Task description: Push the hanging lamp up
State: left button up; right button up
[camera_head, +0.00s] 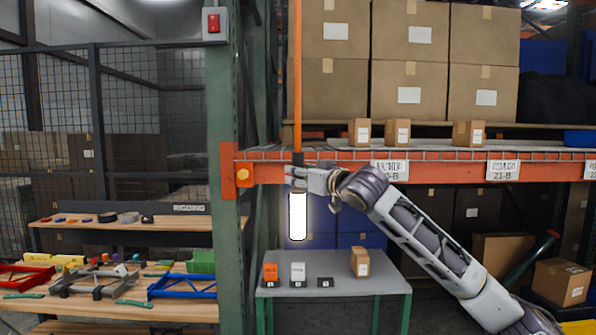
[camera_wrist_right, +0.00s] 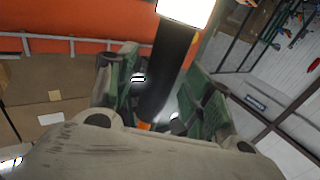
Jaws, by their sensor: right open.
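The hanging lamp (camera_head: 298,215) is a glowing white tube on an orange cord (camera_head: 297,75) that comes down from above the picture. In the head view my right gripper (camera_head: 305,180) is at the lamp's upper end, just above the glowing tube, and hides part of it. In the right wrist view the lamp's dark handle (camera_wrist_right: 168,75) runs between the two green-padded fingers of the open right gripper (camera_wrist_right: 163,88). Whether either finger touches the handle cannot be told. My left gripper is in neither view.
Behind the lamp is an orange shelf beam (camera_head: 330,171) with cardboard boxes (camera_head: 410,95) above. A green post (camera_head: 228,200) stands close on the left. Below is a grey table (camera_head: 340,285) with small boxes. A workbench (camera_head: 110,310) is at lower left.

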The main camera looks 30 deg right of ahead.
jog(key=shift+w+a, duration=0.1)
jog(key=shift+w, duration=0.75)
grip_shut()
